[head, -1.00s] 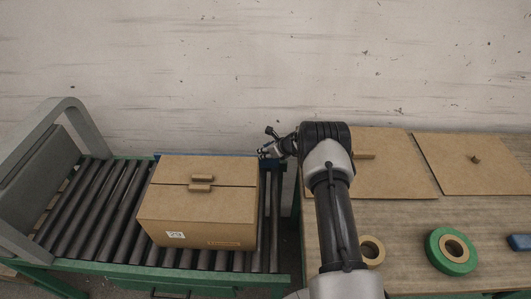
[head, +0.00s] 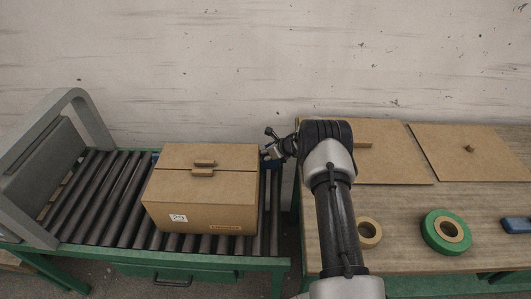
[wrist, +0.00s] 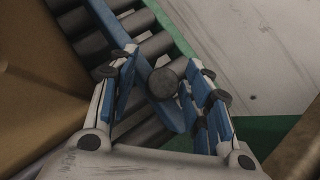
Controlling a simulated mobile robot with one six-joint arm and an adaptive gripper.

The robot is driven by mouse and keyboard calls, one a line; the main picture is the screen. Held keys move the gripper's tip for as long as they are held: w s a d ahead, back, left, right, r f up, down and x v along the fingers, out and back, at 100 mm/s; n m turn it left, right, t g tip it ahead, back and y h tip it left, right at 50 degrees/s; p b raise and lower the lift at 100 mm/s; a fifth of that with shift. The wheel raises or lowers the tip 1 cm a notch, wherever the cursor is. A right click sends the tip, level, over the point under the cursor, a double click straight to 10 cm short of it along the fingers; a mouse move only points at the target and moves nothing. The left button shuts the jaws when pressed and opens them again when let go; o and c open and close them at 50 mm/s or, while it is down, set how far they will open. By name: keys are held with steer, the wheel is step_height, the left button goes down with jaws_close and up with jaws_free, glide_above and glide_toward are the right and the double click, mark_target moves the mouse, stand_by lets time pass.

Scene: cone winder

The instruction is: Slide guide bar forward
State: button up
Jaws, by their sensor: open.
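The blue guide bar runs across the rollers behind the carton; its right part (head: 274,164) shows in the head view, and the rest is mostly hidden. In the wrist view the bar (wrist: 162,82) carries a dark round knob (wrist: 168,80). My gripper (wrist: 163,68) is open, with one finger on each side of the bar and knob. A gap shows beside the knob; contact cannot be told. In the head view my gripper (head: 270,152) is small, just right of the carton's back corner. The closed brown carton (head: 205,185) sits on the rollers.
The roller conveyor (head: 92,213) has a grey arch (head: 85,108) at its left end. To the right, a table holds flat cardboard sheets (head: 462,152), a green tape roll (head: 432,240), a tan roll (head: 361,233) and a blue item (head: 515,225). The wall stands close behind.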

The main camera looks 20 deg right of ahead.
steer(key=shift+r, duration=0.1)
steer(key=v, duration=1.2)
